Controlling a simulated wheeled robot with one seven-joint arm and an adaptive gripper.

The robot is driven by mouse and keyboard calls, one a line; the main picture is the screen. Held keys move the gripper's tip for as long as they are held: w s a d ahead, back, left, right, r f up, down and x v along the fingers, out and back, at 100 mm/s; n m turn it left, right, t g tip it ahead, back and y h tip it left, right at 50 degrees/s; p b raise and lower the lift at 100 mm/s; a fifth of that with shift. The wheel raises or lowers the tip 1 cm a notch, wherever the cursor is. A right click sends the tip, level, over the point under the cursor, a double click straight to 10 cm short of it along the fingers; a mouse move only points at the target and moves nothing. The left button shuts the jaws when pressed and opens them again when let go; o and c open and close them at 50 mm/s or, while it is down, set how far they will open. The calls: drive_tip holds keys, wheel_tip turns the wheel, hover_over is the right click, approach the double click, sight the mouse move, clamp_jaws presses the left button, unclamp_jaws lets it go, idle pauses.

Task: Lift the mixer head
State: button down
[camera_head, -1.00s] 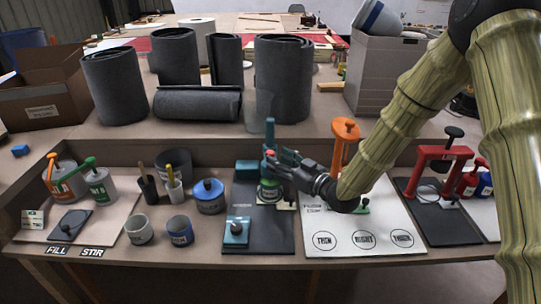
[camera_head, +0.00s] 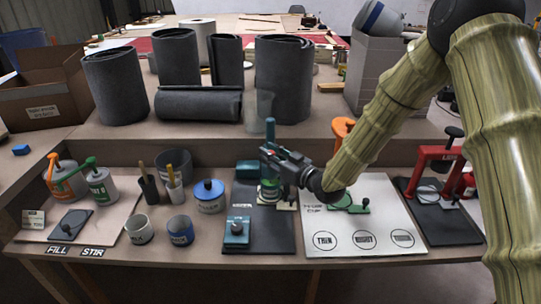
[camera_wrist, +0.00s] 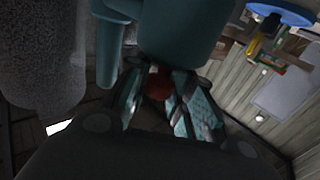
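The teal mixer (camera_head: 270,131) stands on a dark base plate (camera_head: 265,238) near the middle of the bench. A green can or bowl sits under its head, partly hidden. My gripper (camera_head: 268,163) is at the mixer's head, reaching in from the right. In the wrist view, a red knob (camera_wrist: 158,83) sits between my two fingertips, just below the big teal body of the mixer (camera_wrist: 180,30). The fingers are close on both sides of the knob. I cannot tell whether they press on it.
A teal block with a dark knob (camera_head: 237,231) lies in front on the plate. A blue-lidded can (camera_head: 208,195) and cups stand left. A white board (camera_head: 385,205) and red press (camera_head: 440,160) lie right. Grey rolls (camera_head: 284,80) stand behind; a clear cup (camera_head: 258,110) stands near.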

wheel_tip(320, 180, up, 11)
drive_tip(key=p, duration=0.5)
drive_tip(key=shift+w, duration=0.1)
drive_tip(key=c, duration=1.2)
unclamp_jaws()
drive_tip(key=shift+o, duration=0.2)
drive_tip(key=shift+f, duration=0.1)
drive_tip(key=v, duration=1.2)
